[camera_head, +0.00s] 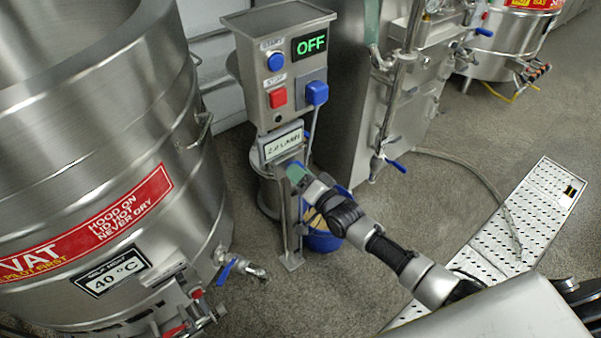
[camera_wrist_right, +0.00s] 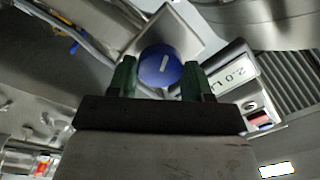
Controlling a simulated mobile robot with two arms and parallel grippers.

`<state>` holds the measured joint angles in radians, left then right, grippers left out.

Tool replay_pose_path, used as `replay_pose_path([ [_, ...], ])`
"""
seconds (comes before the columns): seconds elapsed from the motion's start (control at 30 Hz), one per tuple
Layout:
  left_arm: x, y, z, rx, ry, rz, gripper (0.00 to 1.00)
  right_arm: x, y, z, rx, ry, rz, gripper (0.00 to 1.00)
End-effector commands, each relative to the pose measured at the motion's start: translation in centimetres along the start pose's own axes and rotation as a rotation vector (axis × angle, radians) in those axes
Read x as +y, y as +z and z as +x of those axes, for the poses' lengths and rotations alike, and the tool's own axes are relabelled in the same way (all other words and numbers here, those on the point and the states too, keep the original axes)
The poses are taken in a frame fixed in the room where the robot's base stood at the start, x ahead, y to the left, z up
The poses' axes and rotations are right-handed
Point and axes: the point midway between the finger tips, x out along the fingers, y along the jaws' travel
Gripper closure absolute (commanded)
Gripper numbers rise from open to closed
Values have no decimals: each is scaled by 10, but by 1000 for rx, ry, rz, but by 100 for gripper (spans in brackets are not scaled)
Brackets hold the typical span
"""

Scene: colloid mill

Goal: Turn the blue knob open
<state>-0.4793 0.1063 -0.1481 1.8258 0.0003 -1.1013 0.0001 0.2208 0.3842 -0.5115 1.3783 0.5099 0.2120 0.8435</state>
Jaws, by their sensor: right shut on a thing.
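The blue knob (camera_wrist_right: 160,66) is round, with a short white line on its face. In the right wrist view it sits between the two green fingers of my right gripper (camera_wrist_right: 158,78), which is shut on it. In the head view my right gripper (camera_head: 296,172) reaches the post below the steel control box (camera_head: 280,70), under the "2.0 L/MIN" display (camera_head: 282,145). The knob is mostly hidden there by the gripper. The control box shows a green "OFF" readout, a blue button (camera_head: 275,61) and a red button (camera_head: 277,98). My left gripper is not in view.
A large steel vat (camera_head: 100,120) with a blue-handled tap (camera_head: 228,270) stands at left. A blue bucket (camera_head: 322,236) is on the floor behind my right arm. A steel machine with blue valve handles (camera_head: 396,165) stands behind. A perforated ramp (camera_head: 530,215) lies at right.

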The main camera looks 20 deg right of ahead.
Motion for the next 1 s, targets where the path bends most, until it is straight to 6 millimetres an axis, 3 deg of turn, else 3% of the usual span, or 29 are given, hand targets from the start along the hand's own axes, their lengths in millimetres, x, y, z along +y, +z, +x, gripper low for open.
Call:
replay_pose_path([
  [1.0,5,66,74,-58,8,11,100,0,0,-1,-58,-6,-964,74],
])
